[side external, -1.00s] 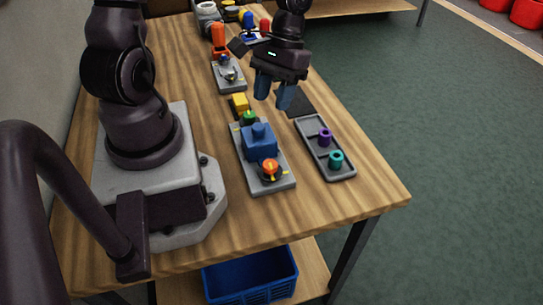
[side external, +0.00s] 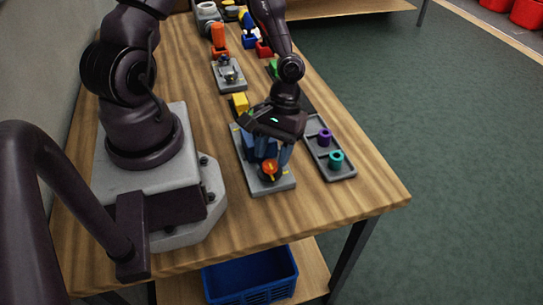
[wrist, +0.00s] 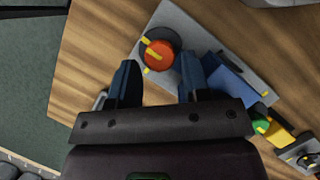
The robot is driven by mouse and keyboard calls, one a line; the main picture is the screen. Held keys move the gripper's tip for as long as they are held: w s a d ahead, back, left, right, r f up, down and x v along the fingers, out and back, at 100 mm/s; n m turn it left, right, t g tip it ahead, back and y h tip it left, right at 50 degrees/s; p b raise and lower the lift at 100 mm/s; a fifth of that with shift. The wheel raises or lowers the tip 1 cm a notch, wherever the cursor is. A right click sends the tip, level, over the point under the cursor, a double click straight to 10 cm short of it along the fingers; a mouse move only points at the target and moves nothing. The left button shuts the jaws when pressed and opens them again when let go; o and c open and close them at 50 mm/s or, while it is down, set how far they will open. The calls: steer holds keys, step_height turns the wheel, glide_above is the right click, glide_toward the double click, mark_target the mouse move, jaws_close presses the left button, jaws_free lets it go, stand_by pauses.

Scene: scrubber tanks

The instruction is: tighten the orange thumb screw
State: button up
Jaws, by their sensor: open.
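The orange thumb screw (side external: 269,168) sits on a dark round base at the near end of a grey plate (side external: 284,183). In the wrist view the orange screw (wrist: 158,55) has a yellow bar and lies just beyond my fingertips. A blue block (wrist: 232,82) stands beside it on the same plate. My gripper (side external: 273,157) is open, pointing down over the plate, with its blue fingers close to the screw. In the wrist view my gripper (wrist: 158,75) has its fingers apart with nothing between them. I cannot tell the exact height of the fingertips against the screw.
A grey tray (side external: 343,174) with a purple ring (side external: 325,137) and a teal ring (side external: 336,160) lies to the right. A green knob (wrist: 260,126) and a yellow block (side external: 240,103) are beyond the blue block. The near table corner is clear.

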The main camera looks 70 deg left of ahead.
steer(key=shift+x, duration=0.8)
steer(key=c, duration=0.7)
steer(key=shift+o, duration=0.2)
steer(key=shift+w+m, duration=0.1)
steer(key=shift+m, duration=0.2)
